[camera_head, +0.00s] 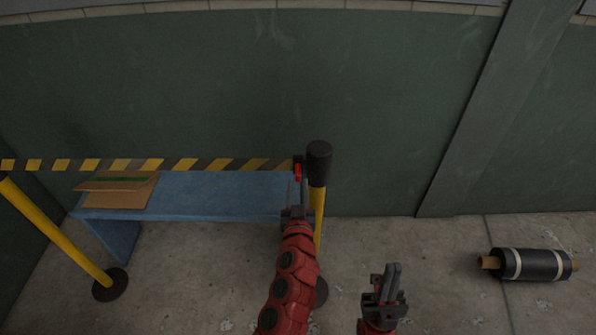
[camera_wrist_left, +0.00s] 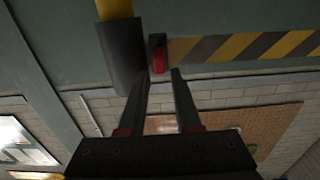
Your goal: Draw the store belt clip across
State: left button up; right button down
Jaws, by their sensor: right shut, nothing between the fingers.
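The store belt (camera_head: 180,164), striped yellow and black, runs across from the left edge to the right post (camera_head: 318,165). Its red clip (camera_head: 298,171) is at the belt's right end, right beside the post's black head. In the left wrist view the clip (camera_wrist_left: 158,54) is next to the black head (camera_wrist_left: 121,55); I cannot tell whether it is latched there. My left gripper (camera_head: 297,184) is open, its fingertips just short of the clip; the left wrist view shows the fingers (camera_wrist_left: 161,76) apart with nothing between them. My right gripper (camera_head: 391,267) is shut and empty, low over the floor.
A yellow post (camera_head: 60,235) leans in view at left. A black roll (camera_head: 533,264) lies on the floor at right. Floor between is clear.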

aim_at(298, 178)
pick_arm(q)
jog(key=shift+w, duration=2.1)
grip_shut()
